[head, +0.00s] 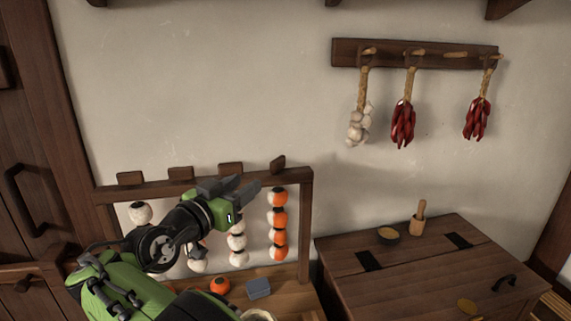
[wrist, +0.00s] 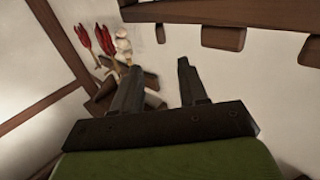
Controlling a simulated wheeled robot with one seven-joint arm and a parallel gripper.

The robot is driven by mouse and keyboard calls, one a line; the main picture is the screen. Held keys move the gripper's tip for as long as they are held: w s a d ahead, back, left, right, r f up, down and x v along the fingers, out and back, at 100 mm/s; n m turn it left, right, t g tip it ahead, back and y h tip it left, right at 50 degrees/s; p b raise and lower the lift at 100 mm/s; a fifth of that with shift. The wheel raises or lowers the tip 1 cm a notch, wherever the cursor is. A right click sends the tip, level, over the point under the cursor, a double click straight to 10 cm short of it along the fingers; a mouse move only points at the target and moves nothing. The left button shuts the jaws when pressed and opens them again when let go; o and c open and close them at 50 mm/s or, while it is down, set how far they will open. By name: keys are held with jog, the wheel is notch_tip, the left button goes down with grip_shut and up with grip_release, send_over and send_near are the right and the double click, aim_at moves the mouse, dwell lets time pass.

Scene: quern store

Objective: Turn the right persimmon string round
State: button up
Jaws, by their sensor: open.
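The right persimmon string (head: 279,222) hangs at the right end of a wooden rack (head: 307,225). My gripper (head: 249,182) is open and empty, just left of the string's top and near the rack's upper bar. In the wrist view my gripper (wrist: 159,68) shows its two fingers apart with nothing between them. I cannot make out the right string in the wrist view.
Another persimmon string (head: 237,243) shows white fruits; more strings are partly hidden behind my arm. A loose persimmon (head: 220,285) and a grey block (head: 259,288) lie below. A wooden chest (head: 420,270) stands right. Garlic (head: 360,125) and chillies (head: 404,124) hang on the wall.

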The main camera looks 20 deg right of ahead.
aim_at(271, 166)
jog(key=p+x, duration=0.3)
jog(key=x, duration=1.1)
jog(key=shift+w+d, duration=0.2)
jog(key=shift+w, duration=0.05)
jog(key=shift+f, duration=0.1)
grip_shut()
